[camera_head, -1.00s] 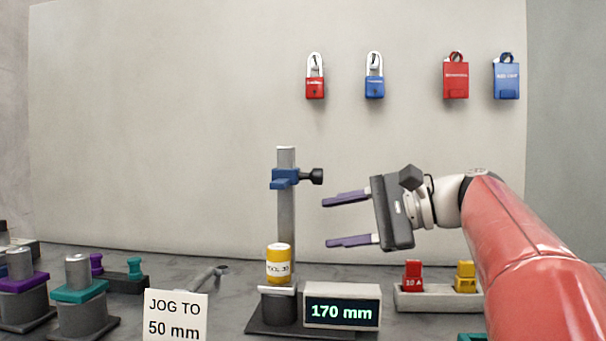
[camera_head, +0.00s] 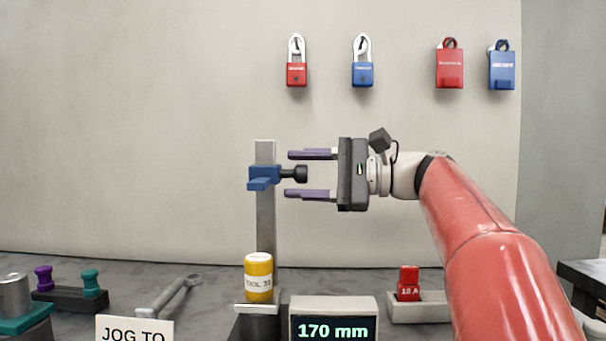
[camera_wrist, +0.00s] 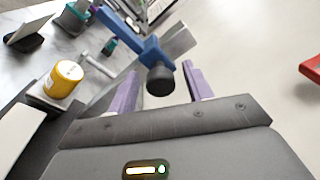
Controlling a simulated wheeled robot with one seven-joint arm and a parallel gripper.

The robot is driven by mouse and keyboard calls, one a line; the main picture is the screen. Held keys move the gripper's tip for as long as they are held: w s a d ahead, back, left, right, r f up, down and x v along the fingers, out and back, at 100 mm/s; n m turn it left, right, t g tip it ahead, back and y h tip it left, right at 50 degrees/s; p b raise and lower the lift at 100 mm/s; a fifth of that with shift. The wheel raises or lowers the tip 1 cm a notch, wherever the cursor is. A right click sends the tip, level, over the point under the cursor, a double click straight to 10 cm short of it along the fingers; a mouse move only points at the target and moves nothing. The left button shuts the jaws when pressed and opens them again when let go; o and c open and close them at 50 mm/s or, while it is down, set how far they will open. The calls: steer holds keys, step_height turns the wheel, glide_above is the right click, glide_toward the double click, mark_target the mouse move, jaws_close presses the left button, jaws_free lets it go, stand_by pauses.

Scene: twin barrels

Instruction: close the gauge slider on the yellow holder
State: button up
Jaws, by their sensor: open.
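The blue gauge slider (camera_head: 262,177) sits high on an upright grey column (camera_head: 265,218), with a black knob (camera_head: 297,174) sticking out to its right. The yellow holder (camera_head: 258,278), labelled as a tool, stands upright at the column's foot, well below the slider. My gripper (camera_head: 300,175) is open and level with the slider. Its purple fingers lie above and below the knob in the head view, with nothing held. In the wrist view the knob (camera_wrist: 160,79) lies between the fingertips, the slider (camera_wrist: 152,52) beyond it and the yellow holder (camera_wrist: 64,79) at left.
A display (camera_head: 333,320) reads 170 mm beside the stand. A sign (camera_head: 134,329) starting "JOG TO" stands at left, with a wrench (camera_head: 168,297) behind it. A red block (camera_head: 408,283) sits in a tray at right. Padlocks (camera_head: 362,62) hang on the wall.

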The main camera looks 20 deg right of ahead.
steer(key=c, duration=0.9)
step_height(320, 180, down, 10)
steer(key=b, duration=0.7)
steer(key=o, duration=0.9)
steer(key=shift+r, duration=0.1)
